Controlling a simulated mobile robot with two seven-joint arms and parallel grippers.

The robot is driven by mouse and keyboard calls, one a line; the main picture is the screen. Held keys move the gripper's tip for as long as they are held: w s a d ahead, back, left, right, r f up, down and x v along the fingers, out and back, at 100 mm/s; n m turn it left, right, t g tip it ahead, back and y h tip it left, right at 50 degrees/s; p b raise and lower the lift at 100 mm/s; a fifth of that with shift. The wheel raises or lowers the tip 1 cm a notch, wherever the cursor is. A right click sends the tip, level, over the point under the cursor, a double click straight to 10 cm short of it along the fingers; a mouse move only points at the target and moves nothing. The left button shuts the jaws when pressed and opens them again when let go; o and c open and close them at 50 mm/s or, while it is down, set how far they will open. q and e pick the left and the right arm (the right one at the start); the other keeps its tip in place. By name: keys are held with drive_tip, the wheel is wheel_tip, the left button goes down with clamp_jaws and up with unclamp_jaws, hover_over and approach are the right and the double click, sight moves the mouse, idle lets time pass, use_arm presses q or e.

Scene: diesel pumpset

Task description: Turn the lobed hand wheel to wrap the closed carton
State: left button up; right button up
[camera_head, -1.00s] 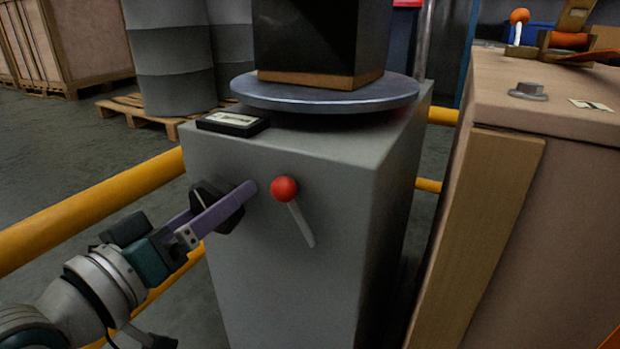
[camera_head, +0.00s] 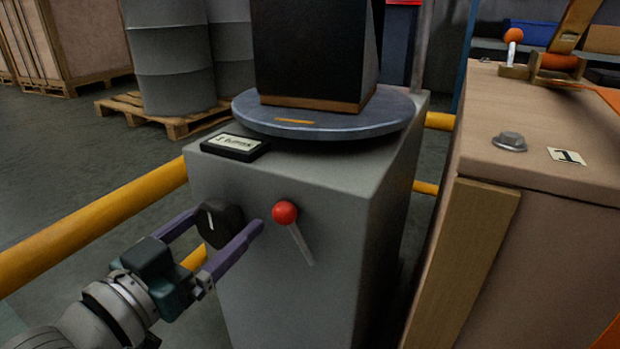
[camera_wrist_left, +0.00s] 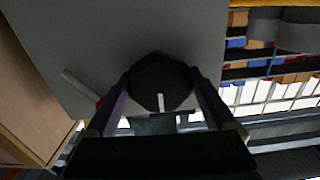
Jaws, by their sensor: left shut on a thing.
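The black lobed hand wheel (camera_head: 220,222) with a white pointer mark is on the front of a grey pedestal (camera_head: 290,200). My left gripper (camera_head: 228,226) has its two purple fingers on either side of the wheel and is shut on it. The wheel also shows between the fingers in the left wrist view (camera_wrist_left: 160,84). The carton (camera_head: 310,48), with dark sides and a brown strip at its base, stands on a round grey turntable (camera_head: 375,124) on the pedestal. Its top is out of view. My right gripper is not in view.
A red-knobbed lever (camera_head: 285,212) is close right of the left gripper's fingertips. A small labelled box (camera_head: 235,146) sits on the pedestal's top. A yellow rail (camera_head: 95,232) runs at left. A large crate (camera_head: 560,140) stands close at right.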

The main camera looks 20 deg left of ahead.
use_arm(q)
drive_tip(key=m+p, duration=0.1)
drive_tip(key=m, duration=0.2)
drive_tip(key=shift+m, duration=0.3)
drive_tip(key=shift+m+p, duration=0.35)
drive_tip(key=shift+m, duration=1.05)
drive_tip(key=o, duration=1.1)
drive_tip(key=shift+c, duration=0.2)
drive_tip(key=shift+s, duration=0.1)
